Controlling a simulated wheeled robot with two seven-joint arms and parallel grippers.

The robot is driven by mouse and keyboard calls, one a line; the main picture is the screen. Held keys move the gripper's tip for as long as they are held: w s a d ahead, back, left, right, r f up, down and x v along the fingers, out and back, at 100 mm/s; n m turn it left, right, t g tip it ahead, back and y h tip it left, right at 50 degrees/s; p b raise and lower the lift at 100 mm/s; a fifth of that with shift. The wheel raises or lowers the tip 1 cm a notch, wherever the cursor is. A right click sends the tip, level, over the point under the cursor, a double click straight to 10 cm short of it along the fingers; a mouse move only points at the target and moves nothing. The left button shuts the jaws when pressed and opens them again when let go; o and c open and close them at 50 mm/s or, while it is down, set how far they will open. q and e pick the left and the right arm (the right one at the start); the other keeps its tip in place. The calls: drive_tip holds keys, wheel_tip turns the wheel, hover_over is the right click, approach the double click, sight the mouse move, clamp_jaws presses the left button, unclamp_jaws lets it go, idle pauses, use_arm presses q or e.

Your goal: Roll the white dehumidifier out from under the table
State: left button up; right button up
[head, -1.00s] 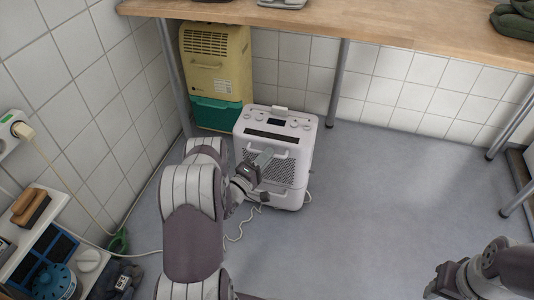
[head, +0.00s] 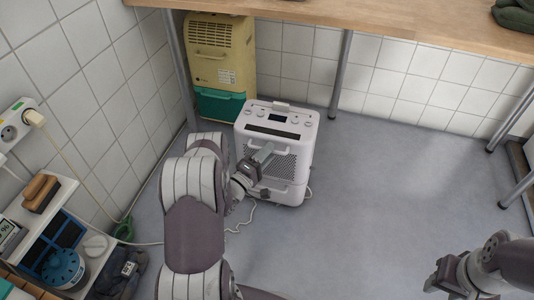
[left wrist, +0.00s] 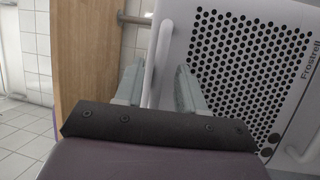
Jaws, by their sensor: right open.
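The white dehumidifier (head: 285,155) stands upright on the floor, in front of a yellow and green unit. It has a dark display and knobs on top, a perforated front and a pale bar handle. My left gripper (head: 259,158) is at its front handle. In the left wrist view my left gripper (left wrist: 160,92) has its two fingers apart, with the handle (left wrist: 160,55) between them; I cannot tell whether they touch it. The wooden table (head: 400,32) spans the top of the head view. My right gripper (head: 437,284) is open and empty at the lower right, partly cut off.
The yellow and green unit (head: 219,65) stands by the tiled corner behind. Table legs (head: 340,80) stand behind right and at left (head: 178,75). A white cable (head: 240,222) lies on the floor. A cluttered shelf (head: 60,215) is at left. Floor to the right is clear.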

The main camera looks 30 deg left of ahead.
use_arm(q)
drive_tip(key=p+v, duration=0.4)
drive_tip(key=v, duration=0.8)
drive_tip(key=shift+s, duration=0.35)
drive_tip(key=shift+a, duration=0.1)
